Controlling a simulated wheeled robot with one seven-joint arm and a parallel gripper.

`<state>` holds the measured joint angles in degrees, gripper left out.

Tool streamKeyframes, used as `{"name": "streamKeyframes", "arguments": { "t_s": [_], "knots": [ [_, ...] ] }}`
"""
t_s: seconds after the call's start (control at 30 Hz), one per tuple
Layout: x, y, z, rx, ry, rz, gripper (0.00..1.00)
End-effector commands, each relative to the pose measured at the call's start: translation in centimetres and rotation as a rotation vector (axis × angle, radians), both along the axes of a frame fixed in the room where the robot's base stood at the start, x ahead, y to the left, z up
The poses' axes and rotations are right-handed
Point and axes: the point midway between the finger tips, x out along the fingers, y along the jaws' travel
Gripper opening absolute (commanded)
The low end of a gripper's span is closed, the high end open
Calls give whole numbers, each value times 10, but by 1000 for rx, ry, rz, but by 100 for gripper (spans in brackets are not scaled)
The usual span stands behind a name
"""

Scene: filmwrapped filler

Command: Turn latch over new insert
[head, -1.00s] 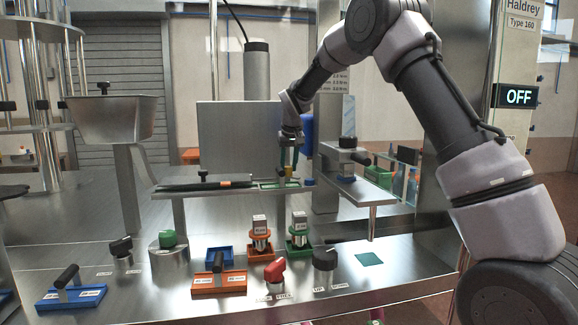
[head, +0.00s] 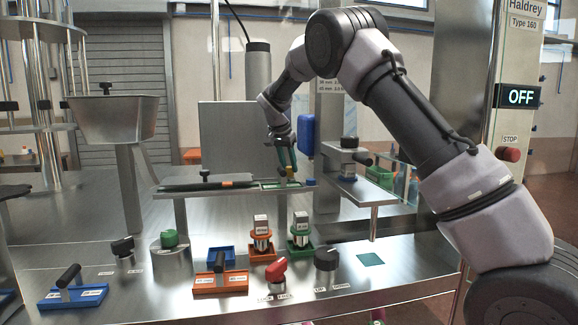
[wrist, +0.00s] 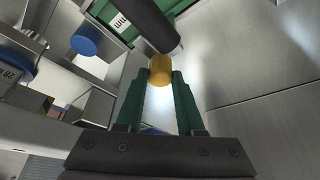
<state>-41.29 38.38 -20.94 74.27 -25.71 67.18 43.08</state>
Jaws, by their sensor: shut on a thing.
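My gripper (head: 289,175) is at the small bench top, its green fingers slanting down at the right end of the green insert (head: 268,184). In the wrist view the fingertips (wrist: 160,82) are shut on a short yellow knob (wrist: 160,69), which looks like the latch's handle. The green insert (wrist: 115,17) with a white "mm" label lies just beyond the knob, partly behind a dark cylinder (wrist: 150,22). The latch arm is mostly hidden, so I cannot tell whether it lies over the insert.
A blue knob (wrist: 86,40) sits left of the fingers; a blue bottle-like part (head: 306,134) hangs behind them. Orange (head: 220,283) and blue trays lie on the lower table. The display (head: 521,97) reads OFF.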

Motion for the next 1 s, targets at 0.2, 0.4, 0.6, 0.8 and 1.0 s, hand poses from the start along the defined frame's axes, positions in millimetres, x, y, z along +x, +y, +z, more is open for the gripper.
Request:
{"name": "streamKeyframes", "arguments": {
  "t_s": [0.2, 0.4, 0.6, 0.8, 1.0],
  "knots": [
    [0, 1, 0, 1, -1, -34, 0],
    [0, 1, 0, 1, 0, -41, 0],
    [0, 1, 0, 1, 1, -40, 0],
    [0, 1, 0, 1, 1, -40, 67],
    [0, 1, 0, 0, 1, -39, 67]
  ]
}}
